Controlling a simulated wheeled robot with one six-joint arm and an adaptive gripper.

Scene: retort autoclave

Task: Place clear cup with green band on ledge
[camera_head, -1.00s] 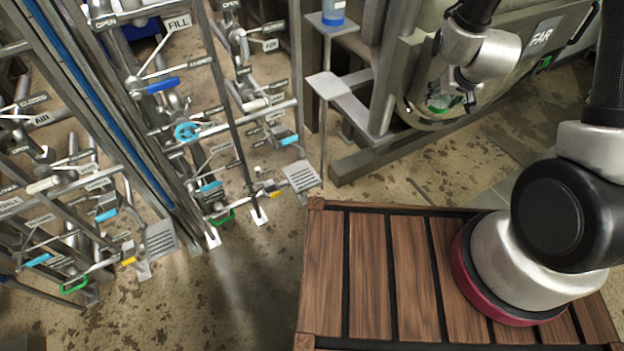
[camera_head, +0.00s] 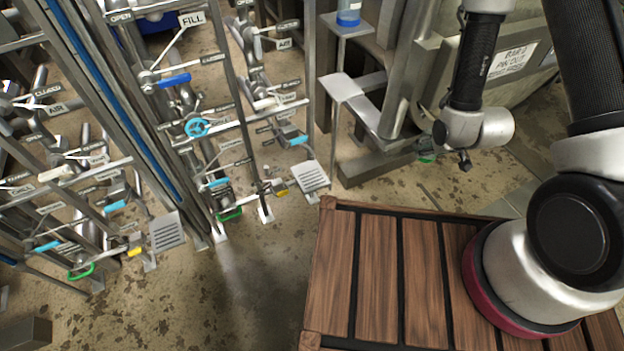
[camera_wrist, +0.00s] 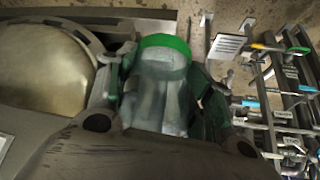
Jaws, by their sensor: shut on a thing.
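The clear cup with the green band (camera_wrist: 160,92) is between the two dark fingers of my gripper (camera_wrist: 160,100) in the wrist view. My gripper is shut on it, with a finger on each side. In the head view my gripper (camera_head: 428,152) is mostly hidden behind my wrist, and only a bit of green shows there. It is low beside the autoclave's front. A flat, bare grey ledge (camera_head: 341,87) stands on a thin post to the left of my gripper, apart from it. A higher grey ledge (camera_head: 350,30) bears a blue-and-clear container (camera_head: 349,13).
The autoclave (camera_head: 432,55) is behind my arm, and its round metal face (camera_wrist: 45,65) shows at left in the wrist view. A grey frame beam (camera_head: 372,168) lies low by the ledges. Pipe racks with valves (camera_head: 200,126) fill the left.

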